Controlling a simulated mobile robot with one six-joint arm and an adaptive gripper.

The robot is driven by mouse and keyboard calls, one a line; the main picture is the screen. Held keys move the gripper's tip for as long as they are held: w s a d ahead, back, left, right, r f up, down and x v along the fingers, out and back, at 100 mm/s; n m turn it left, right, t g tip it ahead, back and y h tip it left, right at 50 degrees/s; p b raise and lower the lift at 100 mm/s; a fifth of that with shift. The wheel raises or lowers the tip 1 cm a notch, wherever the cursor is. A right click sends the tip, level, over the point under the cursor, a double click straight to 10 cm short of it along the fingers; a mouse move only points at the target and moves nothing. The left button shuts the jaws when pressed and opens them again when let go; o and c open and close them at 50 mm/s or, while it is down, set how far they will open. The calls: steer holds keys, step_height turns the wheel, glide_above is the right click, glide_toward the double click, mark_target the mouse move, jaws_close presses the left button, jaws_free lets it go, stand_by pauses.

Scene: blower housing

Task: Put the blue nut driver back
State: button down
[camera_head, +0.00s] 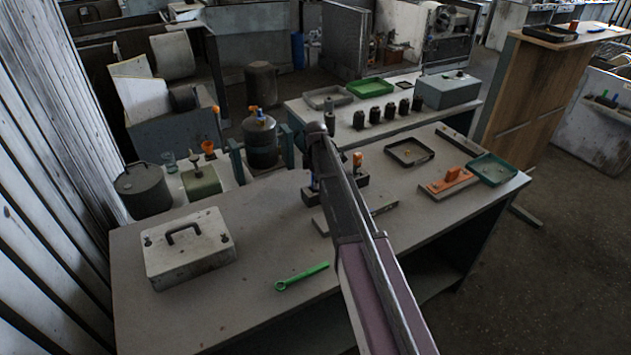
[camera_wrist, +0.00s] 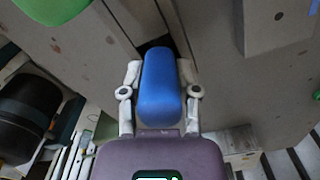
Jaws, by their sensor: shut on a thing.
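The blue nut driver (camera_wrist: 160,90) shows in the wrist view as a rounded blue handle. My gripper (camera_wrist: 159,78) is shut on it, with one pale finger on each side. The handle hides its shaft and tip, so I cannot tell whether they touch anything. In the head view a small blue patch (camera_head: 314,183) shows beside my arm, probably this handle. A dark holder block (camera_head: 361,181) with an orange-topped tool (camera_head: 357,160) is just right of my arm. My arm hides most of the gripper and part of the block there.
A green wrench (camera_head: 301,277) and a grey lidded box (camera_head: 189,250) lie on the near bench (camera_head: 230,305). Trays (camera_head: 410,152) and an orange-topped piece (camera_head: 449,182) are at right. A gas bottle (camera_head: 262,142) stands behind.

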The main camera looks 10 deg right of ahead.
stand_by(0.3)
steer(key=shift+c, duration=1.3)
jaws_free()
steer(key=shift+o, duration=1.3)
steer(key=shift+r, duration=0.15)
steer(key=shift+r+p, duration=3.9)
steer(key=shift+p, duration=0.2)
